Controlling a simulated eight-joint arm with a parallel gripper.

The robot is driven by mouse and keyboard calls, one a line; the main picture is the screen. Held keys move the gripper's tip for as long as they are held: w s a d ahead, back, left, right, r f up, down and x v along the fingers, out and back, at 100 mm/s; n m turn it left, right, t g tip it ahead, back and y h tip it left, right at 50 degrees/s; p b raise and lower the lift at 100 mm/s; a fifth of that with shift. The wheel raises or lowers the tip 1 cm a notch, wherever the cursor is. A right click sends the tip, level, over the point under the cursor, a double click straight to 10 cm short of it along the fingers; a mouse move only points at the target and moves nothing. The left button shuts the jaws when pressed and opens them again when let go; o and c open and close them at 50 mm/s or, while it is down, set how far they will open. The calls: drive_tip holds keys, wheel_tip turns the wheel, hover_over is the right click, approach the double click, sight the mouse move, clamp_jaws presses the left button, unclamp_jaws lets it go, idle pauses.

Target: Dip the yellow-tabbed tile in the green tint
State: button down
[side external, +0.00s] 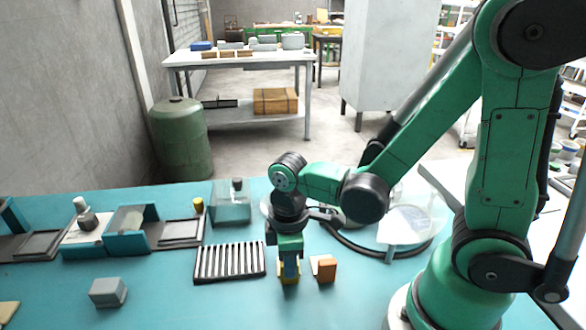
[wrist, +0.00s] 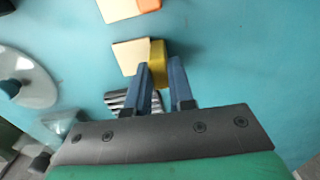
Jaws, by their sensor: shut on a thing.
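My gripper (side external: 289,268) is low over the teal bench, its two blue fingers (wrist: 168,85) shut on the yellow tab (wrist: 158,62) of a cream tile (wrist: 130,56). I cannot tell whether the tile is lifted off the bench. An orange-tabbed tile (side external: 325,268) stands just right of my gripper, apart from it; its orange tab also shows at the top of the wrist view (wrist: 148,5). I cannot pick out the green tint.
A striped slotted rack (side external: 230,262) lies left of my gripper. A clear box (side external: 230,207) stands behind the rack. A round platform with clear pieces (side external: 355,246) is behind and right. A grey block (side external: 108,292) lies front left, and dark trays (side external: 182,233) stand at left.

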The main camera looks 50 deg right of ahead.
idle(0.4)
drive_tip(key=shift+r, duration=3)
drive_tip(key=s+d+m, duration=0.1)
drive_tip(key=d+m, duration=0.3)
drive_tip(key=d, duration=1.3)
drive_tip(key=shift+s+d+r+m, duration=0.3)
drive_tip(key=shift+d, duration=0.05)
drive_tip(key=shift+f, duration=0.35)
drive_tip(key=shift+f, duration=1.45)
drive_tip(key=shift+f, duration=0.1)
idle(0.5)
